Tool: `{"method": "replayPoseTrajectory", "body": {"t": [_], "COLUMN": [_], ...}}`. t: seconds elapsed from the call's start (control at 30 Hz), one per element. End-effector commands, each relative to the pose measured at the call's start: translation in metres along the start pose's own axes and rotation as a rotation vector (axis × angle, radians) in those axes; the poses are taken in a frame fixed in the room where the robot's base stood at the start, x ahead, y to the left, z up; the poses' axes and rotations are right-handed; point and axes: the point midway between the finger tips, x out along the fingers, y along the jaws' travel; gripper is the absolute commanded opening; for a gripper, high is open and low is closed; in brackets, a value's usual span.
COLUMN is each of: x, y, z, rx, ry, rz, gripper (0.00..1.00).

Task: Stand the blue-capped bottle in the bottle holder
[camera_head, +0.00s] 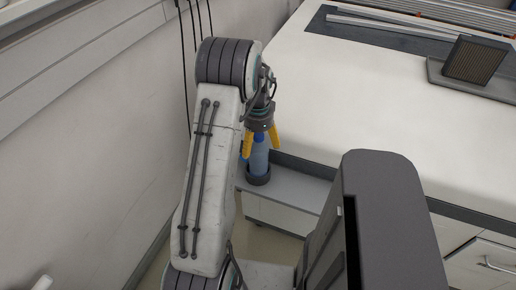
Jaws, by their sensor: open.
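A translucent blue bottle (259,160) stands upright with its base in a dark round bottle holder (258,178) on a grey shelf (296,187). My gripper (262,150) points down directly over the bottle, its yellow fingers open, one on each side of the bottle's upper part. I cannot tell whether the fingers touch the bottle. The bottle's cap is mostly hidden by the gripper.
A white wall with hanging dark cables (186,60) is close on the left. A large white worktop (375,110) lies to the right, with a dark tray holding a ribbed block (474,60) at its far right. White drawers (485,262) are below it.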

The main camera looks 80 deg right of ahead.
Motion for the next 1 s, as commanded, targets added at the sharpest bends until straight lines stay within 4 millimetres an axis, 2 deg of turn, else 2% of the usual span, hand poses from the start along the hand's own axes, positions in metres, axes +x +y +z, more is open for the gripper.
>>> {"method": "replayPoseTrajectory", "body": {"t": [0.03, 0.2, 0.5, 0.7, 1.0], "x": [-0.011, -0.040, -0.078, -0.088, -0.090], "y": [-0.001, -0.001, -0.001, 0.000, -0.001], "z": [-0.001, -0.001, -0.001, 0.000, 0.001], "rx": [0.000, 0.000, 0.000, 0.000, -0.004], "ry": [0.003, 0.003, 0.002, 0.001, 0.001], "rz": [-0.005, -0.004, -0.002, -0.001, -0.001], "gripper": [0.85, 0.85, 0.85, 0.85, 0.85]}}
